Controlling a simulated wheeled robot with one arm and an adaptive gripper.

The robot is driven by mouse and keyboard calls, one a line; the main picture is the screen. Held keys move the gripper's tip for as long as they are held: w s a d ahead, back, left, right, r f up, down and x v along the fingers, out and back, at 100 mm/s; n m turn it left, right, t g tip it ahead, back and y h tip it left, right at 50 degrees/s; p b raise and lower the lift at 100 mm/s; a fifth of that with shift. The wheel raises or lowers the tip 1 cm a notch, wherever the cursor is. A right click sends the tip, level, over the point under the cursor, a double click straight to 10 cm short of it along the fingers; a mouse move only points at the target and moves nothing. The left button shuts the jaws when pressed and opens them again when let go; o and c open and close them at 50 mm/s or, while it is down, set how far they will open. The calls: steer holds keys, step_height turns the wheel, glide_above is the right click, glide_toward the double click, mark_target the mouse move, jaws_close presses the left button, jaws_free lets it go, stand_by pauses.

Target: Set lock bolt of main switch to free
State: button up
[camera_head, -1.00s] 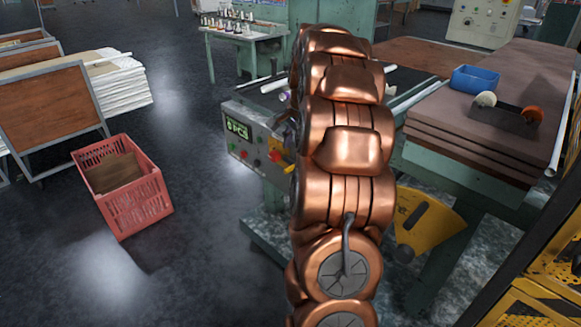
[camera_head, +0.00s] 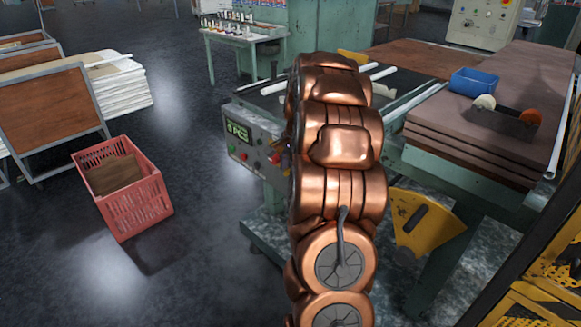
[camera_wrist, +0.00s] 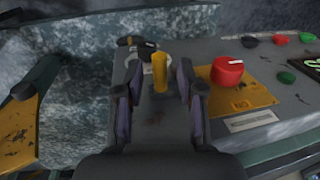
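In the wrist view a red round knob (camera_wrist: 227,71) sits on a yellow plate (camera_wrist: 250,92) on the grey control panel (camera_wrist: 207,48). An upright yellow cylindrical piece (camera_wrist: 160,73), which looks like the lock bolt, stands left of the knob. My gripper (camera_wrist: 160,80) is open, its two dark fingers on either side of the yellow piece, with a gap on both sides. Whether the fingers are level with the piece in depth is unclear.
A black part with a pale ring (camera_wrist: 142,47) is just beyond the yellow piece. Red, black and green buttons (camera_wrist: 286,77) lie to the right. A red crate (camera_head: 140,200) stands on the floor left of the machine, with clear floor between.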

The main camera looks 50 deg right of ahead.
jaws_close()
steer(key=shift+s, duration=0.1)
stand_by(0.4)
steer(key=s, duration=0.3)
steer(key=shift+s+b, duration=0.4)
steer(key=shift+o, duration=0.7)
jaws_free()
steer(key=shift+r, duration=0.1)
